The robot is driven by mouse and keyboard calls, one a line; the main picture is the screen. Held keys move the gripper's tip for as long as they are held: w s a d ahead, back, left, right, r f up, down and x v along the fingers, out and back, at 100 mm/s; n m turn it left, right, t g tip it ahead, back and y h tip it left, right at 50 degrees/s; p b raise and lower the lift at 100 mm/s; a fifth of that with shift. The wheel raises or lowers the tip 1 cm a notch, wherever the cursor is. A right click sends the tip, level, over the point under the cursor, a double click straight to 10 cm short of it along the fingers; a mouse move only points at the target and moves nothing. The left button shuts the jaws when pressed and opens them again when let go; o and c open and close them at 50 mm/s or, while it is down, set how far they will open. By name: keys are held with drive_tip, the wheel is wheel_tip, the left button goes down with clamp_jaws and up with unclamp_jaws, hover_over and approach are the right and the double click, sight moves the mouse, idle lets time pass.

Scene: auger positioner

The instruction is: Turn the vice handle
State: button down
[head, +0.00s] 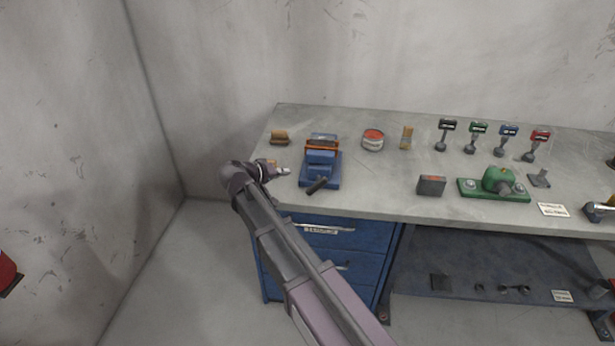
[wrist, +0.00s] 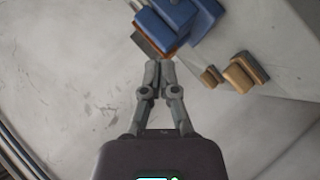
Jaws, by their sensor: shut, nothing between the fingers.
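The blue vice (head: 321,159) stands near the left end of the bench, with an orange part across its top. Its dark handle (head: 317,186) sticks out at the front, near the bench edge. My gripper (head: 287,172) is just left of the vice, shut and empty, apart from the handle. In the wrist view my gripper's fingertips (wrist: 160,66) are together, just below the blue vice (wrist: 170,15) and a dark grey and orange part of it. I cannot make out the handle in the wrist view.
The grey bench (head: 400,195) has a wooden block (head: 280,137), a red-topped can (head: 373,139), a brush (head: 406,137) and a small dark box (head: 431,186). A green fixture (head: 496,184) stands to the right. Blue drawers (head: 330,240) are under the left end.

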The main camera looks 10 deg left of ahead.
drive_tip(key=w+f, duration=0.1)
drive_tip(key=b, duration=0.5)
hover_over(314, 186)
drive_tip(key=a, duration=0.3)
wheel_tip(314, 186, down, 4)
drive_tip(key=shift+a+r, duration=0.1)
drive_tip(key=shift+a, duration=0.05)
drive_tip(key=shift+d+f+b, duration=0.5)
drive_tip(key=shift+d+f, duration=0.15)
drive_tip(key=shift+d, duration=0.15)
drive_tip(key=shift+d+f+b, duration=0.55)
drive_tip(key=shift+d, duration=0.2)
